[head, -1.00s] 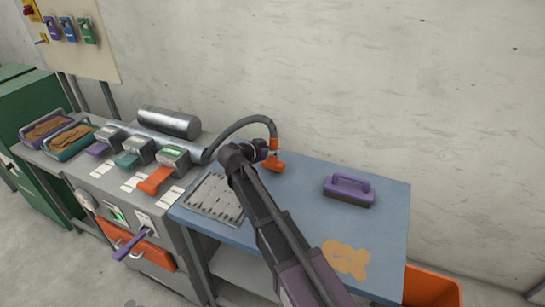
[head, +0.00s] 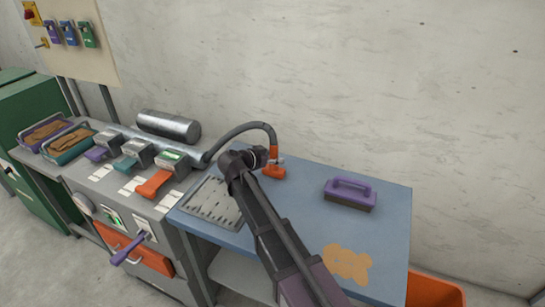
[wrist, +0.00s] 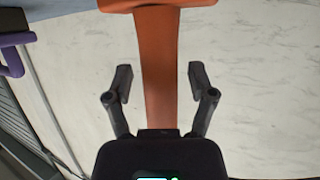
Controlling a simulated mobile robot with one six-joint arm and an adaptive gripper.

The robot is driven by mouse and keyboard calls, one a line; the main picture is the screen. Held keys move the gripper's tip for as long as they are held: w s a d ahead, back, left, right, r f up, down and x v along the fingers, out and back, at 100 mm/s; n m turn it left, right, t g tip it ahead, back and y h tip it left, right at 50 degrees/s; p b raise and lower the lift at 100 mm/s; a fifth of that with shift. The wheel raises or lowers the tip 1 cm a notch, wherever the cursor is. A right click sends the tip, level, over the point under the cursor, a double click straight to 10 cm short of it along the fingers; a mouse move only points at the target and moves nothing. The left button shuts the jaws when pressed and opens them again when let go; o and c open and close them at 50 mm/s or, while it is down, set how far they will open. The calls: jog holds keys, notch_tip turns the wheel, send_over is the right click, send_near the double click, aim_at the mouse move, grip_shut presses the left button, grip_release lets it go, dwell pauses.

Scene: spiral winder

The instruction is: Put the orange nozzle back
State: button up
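The orange nozzle (head: 273,171) stands at the back of the blue table (head: 300,195), at the end of a grey hose (head: 245,127) that arches over from the machine. My gripper (head: 267,158) is beside it at the end of the dark arm, and its fingers are hard to make out there. In the wrist view the nozzle's orange shaft (wrist: 160,65) runs between the two fingers of my gripper (wrist: 160,82). A gap shows on each side of the shaft, so the gripper is open around it. The nozzle's lower tip is not clear.
A purple-handled brush (head: 350,194) lies right of the nozzle. A grey slotted tray (head: 212,203) lies on the table's left. A flat orange patch (head: 346,263) marks the table front. The machine's metal roller (head: 169,126) and coloured levers are at left. An orange bin (head: 435,291) stands at right.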

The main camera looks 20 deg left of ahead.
jog(key=shift+r, duration=0.1)
jog(key=shift+r, duration=0.15)
jog(key=p+v, duration=0.4)
jog(key=v, duration=0.8)
jog(key=shift+p, duration=0.4)
jog(key=shift+d, duration=0.1)
jog(key=w+d+r+n+g+p, duration=0.1)
jog(key=d+g+p, duration=0.35)
jog(key=d, duration=0.95)
jog(key=w+d+r+n+g+p, duration=0.1)
jog(key=w+d+r+g+p, duration=0.15)
jog(key=d+p, duration=0.7)
jog(key=s+d+r+n+g+y+p, duration=0.1)
jog(key=s+d+r+y+p, duration=0.1)
jog(key=d, duration=0.6)
jog(key=s+d+r+n+g+y+p, duration=0.1)
jog(key=s+d+r+g+y+p, duration=0.1)
jog(key=s+d, duration=0.3)
jog(key=s+d+r+n+g+y+p, duration=0.1)
jog(key=s+d+r+g+y+p, duration=0.1)
jog(key=d, duration=0.9)
jog(key=shift+s+d+r+p, duration=0.2)
jog(key=shift+s+r+p, duration=0.25)
jog(key=shift+s+p, duration=0.4)
